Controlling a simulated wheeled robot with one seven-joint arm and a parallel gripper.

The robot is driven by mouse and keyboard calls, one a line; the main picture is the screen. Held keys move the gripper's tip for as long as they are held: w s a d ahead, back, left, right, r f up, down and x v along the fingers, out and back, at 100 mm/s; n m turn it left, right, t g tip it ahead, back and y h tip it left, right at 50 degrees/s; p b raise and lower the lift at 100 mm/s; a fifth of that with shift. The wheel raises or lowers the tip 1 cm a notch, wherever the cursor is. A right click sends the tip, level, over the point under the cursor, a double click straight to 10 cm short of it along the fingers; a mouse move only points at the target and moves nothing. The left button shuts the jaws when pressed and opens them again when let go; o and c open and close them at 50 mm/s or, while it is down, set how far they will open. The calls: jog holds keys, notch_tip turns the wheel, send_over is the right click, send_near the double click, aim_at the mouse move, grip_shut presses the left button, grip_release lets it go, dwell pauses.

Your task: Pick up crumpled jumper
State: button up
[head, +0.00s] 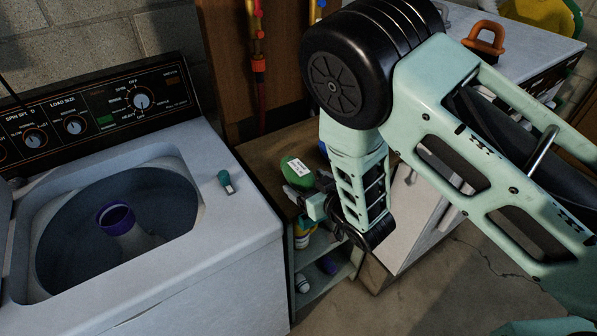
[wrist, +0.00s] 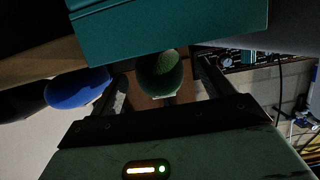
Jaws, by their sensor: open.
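I cannot pick out a crumpled jumper for certain. A yellow and green thing (head: 545,14), possibly cloth, shows at the top right of the head view and is cut off by the edge. My gripper (head: 306,193) is open, low beside the wooden-topped shelf, far from that thing. In the wrist view, a dark green rounded object (wrist: 160,72) shows between the fingers, with no clear contact. A green bottle-like object with a white label (head: 296,171) lies by my gripper in the head view.
The white washer (head: 245,245) stands open at the left, with a purple-topped agitator (head: 116,217) inside. A small teal-and-white item (head: 226,182) lies on its top. A white cabinet (head: 405,215) stands at the right, with an orange padlock-shaped object (head: 484,38) on top.

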jog(key=shift+p+x, duration=0.3)
jog(key=shift+x, duration=1.15)
jog(key=c, duration=1.1)
jog(key=shift+c, duration=0.2)
jog(key=shift+r, duration=0.15)
